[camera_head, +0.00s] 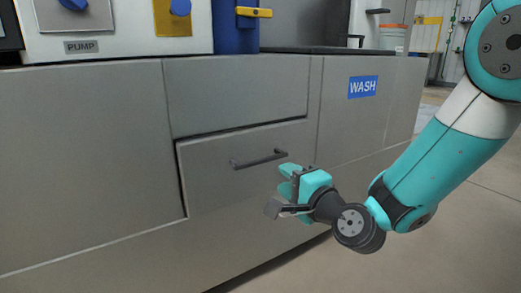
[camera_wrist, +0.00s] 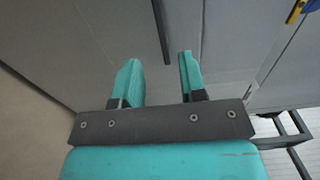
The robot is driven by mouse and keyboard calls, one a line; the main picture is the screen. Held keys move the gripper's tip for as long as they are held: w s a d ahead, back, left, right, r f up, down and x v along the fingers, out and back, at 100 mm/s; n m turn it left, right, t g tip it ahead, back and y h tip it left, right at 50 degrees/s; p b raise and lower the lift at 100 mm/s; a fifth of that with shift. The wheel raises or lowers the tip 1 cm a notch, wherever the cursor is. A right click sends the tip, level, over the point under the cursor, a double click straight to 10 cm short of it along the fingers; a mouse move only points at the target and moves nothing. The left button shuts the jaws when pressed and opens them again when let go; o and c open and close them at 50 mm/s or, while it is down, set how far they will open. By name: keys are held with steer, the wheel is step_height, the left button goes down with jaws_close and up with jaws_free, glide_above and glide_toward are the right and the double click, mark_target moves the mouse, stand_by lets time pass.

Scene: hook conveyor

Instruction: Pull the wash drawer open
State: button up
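The wash drawer (camera_head: 225,175) is a grey front in the cabinet with a dark bar handle (camera_head: 259,159). A dark gap shows along its top and left edges; I cannot tell if it stands slightly out. My gripper (camera_head: 281,188) is in front of the drawer, just below and right of the handle in the head view. In the wrist view my gripper (camera_wrist: 160,75) has two teal fingers apart with nothing between them. The handle (camera_wrist: 161,32) appears there as a dark bar beyond the fingertips, between their lines. The gripper looks apart from the handle.
A blue WASH label (camera_head: 363,87) is on the panel to the right. A PUMP box (camera_head: 118,30) with blue knobs stands on the counter, and a white bucket (camera_head: 392,38) stands farther right. Open floor (camera_head: 450,225) lies right of the cabinet.

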mark_target(263, 162)
steer(key=x, duration=0.9)
steer(key=shift+w+a+f, duration=0.1)
steer(key=shift+w+a, duration=0.1)
steer(key=shift+a, duration=0.05)
steer(key=shift+w+a, duration=0.25)
steer(key=shift+w, duration=0.2)
